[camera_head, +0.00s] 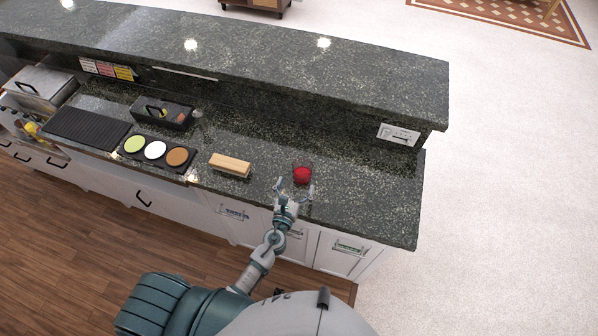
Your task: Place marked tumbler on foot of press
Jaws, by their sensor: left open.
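A small red tumbler (302,174) with a clear-looking rim stands upright on the dark speckled counter, right of the middle. My left gripper (295,187) is open and empty, just on the near side of the tumbler, with its two fingers spread toward it. The tumbler does not appear to be gripped. A mark on the tumbler cannot be made out at this size. I cannot pick out a press or its foot in this view. My right gripper is not in view.
A wooden block or brush (230,166) lies left of the tumbler. Further left are a three-colour tray (137,162), a black caddy (150,119) and a ribbed mat (87,129). A raised ledge (250,50) runs behind. The counter right of the tumbler is clear.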

